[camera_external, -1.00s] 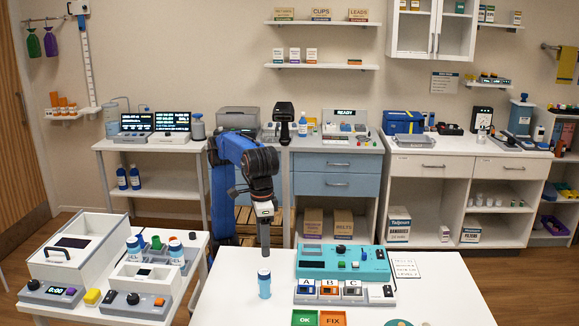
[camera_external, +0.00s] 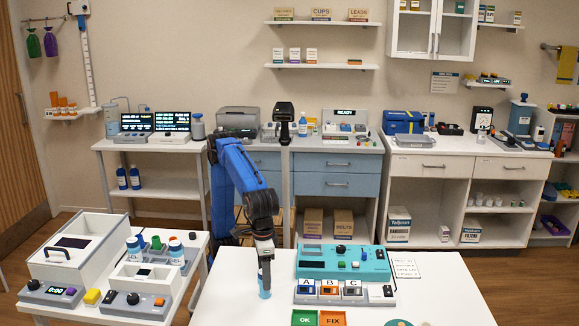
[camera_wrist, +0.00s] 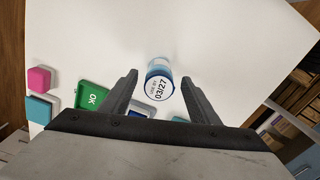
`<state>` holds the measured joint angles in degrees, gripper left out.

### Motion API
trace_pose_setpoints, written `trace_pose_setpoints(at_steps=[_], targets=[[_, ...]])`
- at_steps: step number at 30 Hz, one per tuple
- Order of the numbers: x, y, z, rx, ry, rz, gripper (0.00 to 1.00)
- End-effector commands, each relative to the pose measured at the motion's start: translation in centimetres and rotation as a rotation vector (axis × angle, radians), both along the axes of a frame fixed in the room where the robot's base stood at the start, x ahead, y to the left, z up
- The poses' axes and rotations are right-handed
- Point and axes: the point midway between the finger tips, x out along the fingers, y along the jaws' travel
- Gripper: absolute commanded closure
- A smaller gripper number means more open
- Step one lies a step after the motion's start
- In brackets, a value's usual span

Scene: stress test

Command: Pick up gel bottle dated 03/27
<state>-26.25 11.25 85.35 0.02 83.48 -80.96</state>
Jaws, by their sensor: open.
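The gel bottle (camera_wrist: 158,83) shows in the wrist view with a white round top reading "USE BY 03/27" and a blue rim. It stands on the white table (camera_wrist: 225,40). My gripper (camera_wrist: 157,82) is open, with one finger on each side of the bottle and gaps between. In the external view my gripper (camera_external: 265,283) is lowered over the bottle (camera_external: 264,293), hiding most of it. I cannot tell there how far down the fingers reach.
A green OK tray (camera_external: 304,318) and an orange FIX tray (camera_external: 332,318) lie right of the bottle. A teal device (camera_external: 312,264) with A, B, C modules stands behind them. A side cart (camera_external: 190,292) with more bottles is at left.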

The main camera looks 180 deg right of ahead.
Motion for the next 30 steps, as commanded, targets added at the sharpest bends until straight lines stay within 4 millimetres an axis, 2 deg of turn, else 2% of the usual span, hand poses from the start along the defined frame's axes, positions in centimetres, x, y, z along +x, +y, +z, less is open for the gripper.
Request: trace_pose_setpoints(at_steps=[3, 9, 18, 24, 30], targets=[[0.1, 0.0, -1.8, -0.001, 0.003, 0.0, 0.44], [0.1, 0.0, -3.9, -0.001, 0.002, 0.0, 0.44], [0.2, 0.0, -4.3, 0.0, 0.0, 0.0, 0.44], [0.2, 0.0, -4.3, 0.0, 0.0, 0.0, 0.91], [0.2, 0.0, -4.3, 0.0, 0.0, 0.0, 0.91]])
